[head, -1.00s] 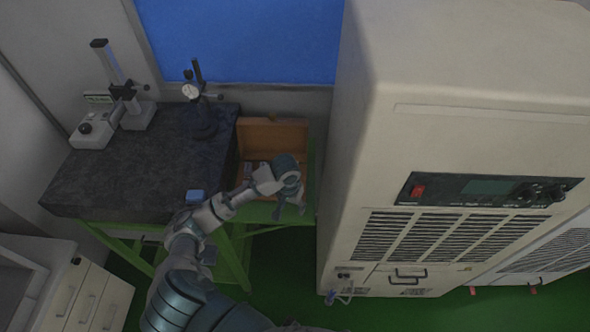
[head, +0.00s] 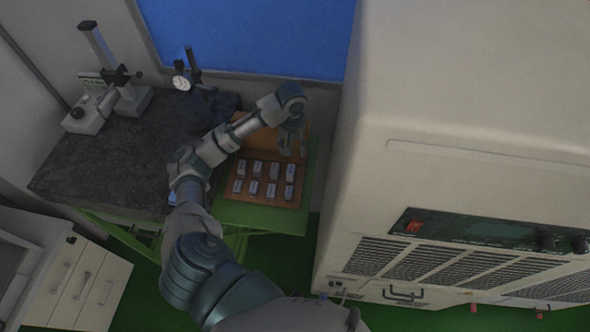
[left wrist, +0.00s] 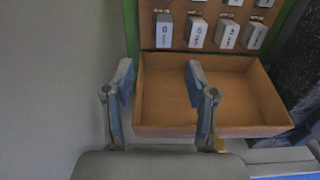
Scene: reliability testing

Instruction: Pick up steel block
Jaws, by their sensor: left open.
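Several small steel blocks (head: 272,171) stand in two rows in an open wooden case (head: 240,198). In the left wrist view a row of blocks (left wrist: 197,32) shows near the top, above the case's empty hollow lid (left wrist: 205,95). My left gripper (head: 290,150) is over the lid side of the case, behind the block rows. Its two fingers (left wrist: 160,78) are apart with nothing between them, and the blocks lie beyond the fingertips. My arm hides part of the lid in the head view. My right gripper is not in view.
The case stands on a green table (head: 255,215). A dark stone plate (head: 95,160) on the left carries a measuring stand (head: 108,60) and a dial gauge stand (head: 190,80). A tall beige cabinet (head: 450,90) stands close on the right. A blue panel (head: 260,35) is behind.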

